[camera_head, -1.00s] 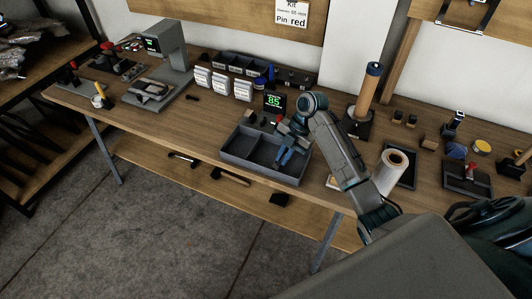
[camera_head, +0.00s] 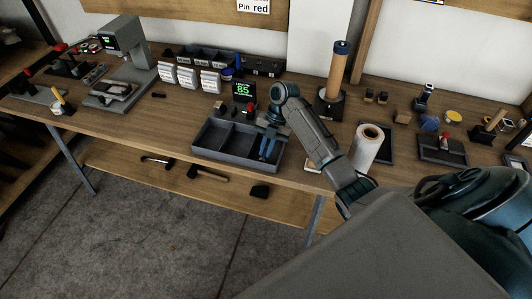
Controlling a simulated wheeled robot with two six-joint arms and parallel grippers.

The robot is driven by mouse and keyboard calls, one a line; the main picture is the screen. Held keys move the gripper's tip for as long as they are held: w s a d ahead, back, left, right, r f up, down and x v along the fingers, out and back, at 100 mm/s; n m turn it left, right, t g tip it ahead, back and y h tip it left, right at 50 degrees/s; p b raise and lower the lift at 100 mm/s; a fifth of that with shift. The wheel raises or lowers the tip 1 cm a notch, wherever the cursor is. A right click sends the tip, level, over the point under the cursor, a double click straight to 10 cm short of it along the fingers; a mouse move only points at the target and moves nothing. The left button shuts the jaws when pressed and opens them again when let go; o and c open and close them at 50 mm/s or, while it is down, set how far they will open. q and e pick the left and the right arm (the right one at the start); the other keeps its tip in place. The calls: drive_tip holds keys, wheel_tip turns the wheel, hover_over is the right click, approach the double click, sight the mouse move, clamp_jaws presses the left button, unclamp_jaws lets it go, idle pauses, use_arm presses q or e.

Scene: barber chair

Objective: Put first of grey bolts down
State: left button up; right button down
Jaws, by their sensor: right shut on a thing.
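A grey divided tray (camera_head: 206,148) sits near the front edge of the wooden bench. My right gripper (camera_head: 266,154) points down over the tray's right-hand part, its blue fingers close together. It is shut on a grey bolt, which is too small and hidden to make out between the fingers. I cannot tell whether the fingers touch the tray floor. The left part of the tray looks empty. My left gripper is not in view.
A small display (camera_head: 244,91) reading 85 stands behind the tray. White-labelled bins (camera_head: 188,77) stand to its left. A white roll (camera_head: 367,147) and a tall wooden post on a black base (camera_head: 329,104) stand to the right. Bare bench lies left of the tray.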

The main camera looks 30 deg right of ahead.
drive_tip(key=shift+s+f, duration=0.1)
drive_tip(key=shift+f, duration=0.85)
drive_tip(key=c, duration=1.8)
unclamp_jaws()
drive_tip(key=shift+r, duration=0.1)
